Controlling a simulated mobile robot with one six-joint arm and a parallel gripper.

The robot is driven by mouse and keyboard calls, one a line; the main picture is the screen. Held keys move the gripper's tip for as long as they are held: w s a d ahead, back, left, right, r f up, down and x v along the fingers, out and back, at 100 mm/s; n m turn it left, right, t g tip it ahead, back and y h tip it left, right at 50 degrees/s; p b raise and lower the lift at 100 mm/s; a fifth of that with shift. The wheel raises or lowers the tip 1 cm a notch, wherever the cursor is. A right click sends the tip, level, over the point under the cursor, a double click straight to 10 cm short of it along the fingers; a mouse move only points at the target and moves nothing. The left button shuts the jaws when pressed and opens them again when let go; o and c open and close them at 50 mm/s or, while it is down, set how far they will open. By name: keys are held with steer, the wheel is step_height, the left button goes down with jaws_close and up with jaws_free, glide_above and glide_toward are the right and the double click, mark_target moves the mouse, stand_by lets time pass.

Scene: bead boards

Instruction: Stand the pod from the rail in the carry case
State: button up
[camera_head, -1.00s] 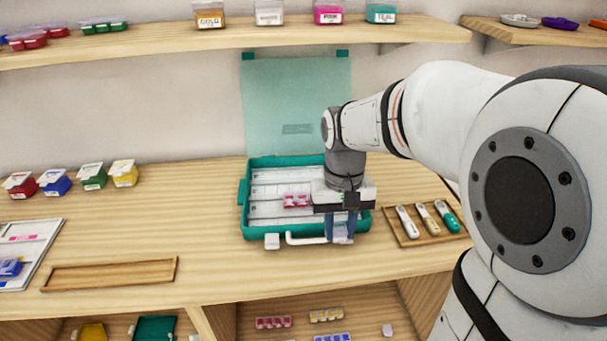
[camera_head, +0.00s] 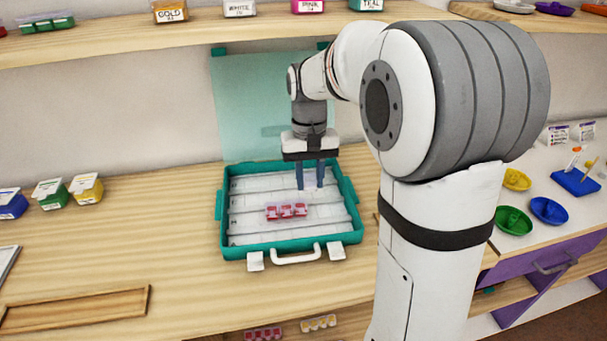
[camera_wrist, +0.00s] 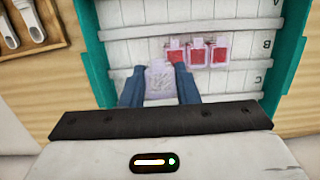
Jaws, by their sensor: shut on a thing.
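The carry case (camera_head: 229,205) is teal and lies open on the bench, its lid (camera_head: 250,120) raised behind it. White slatted rows inside bear the letters A, B and C in the wrist view. My gripper (camera_head: 311,186) points down over the back right part of the case. In the wrist view my gripper (camera_wrist: 160,88) is shut on a clear whitish pod (camera_wrist: 159,80). Whether this pod touches the case floor I cannot tell. A row of three red pods (camera_head: 287,211) sits in the case, front-left of my gripper; they also show in the wrist view (camera_wrist: 198,53).
A white handle (camera_head: 296,258) lies at the case's front. An empty wooden tray (camera_head: 75,308) is at the front left. Small lidded boxes (camera_head: 86,189) stand further left. A shelf (camera_head: 120,40) runs above. My arm hides the bench right of the case.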

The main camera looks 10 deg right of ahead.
glide_above(305, 196)
steer(key=shift+w+f, duration=0.1)
steer(key=shift+f, duration=0.55)
step_height(305, 196, down, 5)
steer(key=shift+w+f, duration=0.1)
steer(key=shift+f, duration=0.3)
steer(key=shift+f, duration=0.2)
steer(key=o, duration=1)
steer(key=shift+o, duration=0.2)
steer(key=shift+r, duration=0.1)
